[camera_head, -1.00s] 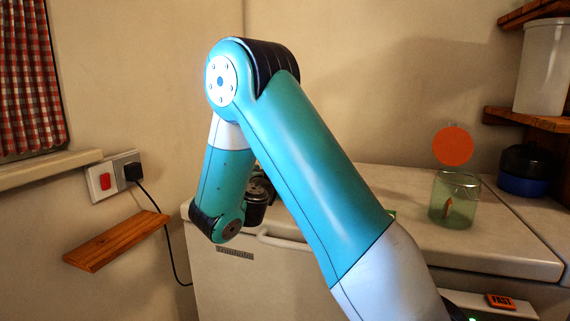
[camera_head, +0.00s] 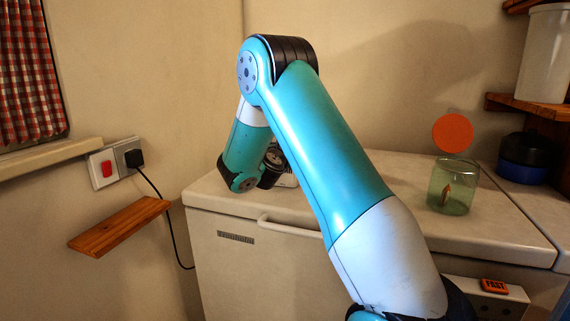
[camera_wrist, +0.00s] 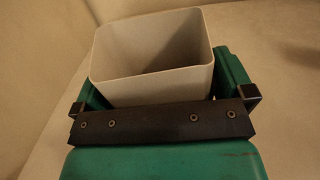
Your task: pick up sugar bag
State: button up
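In the wrist view, a cream, square-sided, open-topped container (camera_wrist: 150,87) with a thin rim stands between the green fingers of my gripper (camera_wrist: 165,85). It looks empty inside; I cannot tell whether it is the sugar bag. The fingers are wide apart, one close on each side of it; contact is hard to make out. In the head view my wrist is over the left part of the counter, and a pale bit of something (camera_head: 287,181) shows just beside it. Most of my gripper is hidden there. I see no other likely sugar bag.
A green glass jar (camera_head: 452,186) stands on the pale counter (camera_head: 480,232), with an orange disc (camera_head: 452,133) above it. A dark blue pot (camera_head: 525,158) and a white canister (camera_head: 545,55) are at the right. A wooden wall shelf (camera_head: 120,226) is empty at the left.

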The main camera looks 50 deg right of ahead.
jog(key=c, duration=0.7)
jog(key=shift+c, duration=0.2)
jog(key=shift+r, duration=0.1)
notch_tip(320, 180, up, 26)
jog(key=f+p, duration=0.1)
jog(key=p, duration=0.9)
notch_tip(320, 180, down, 5)
jog(key=b, duration=0.5)
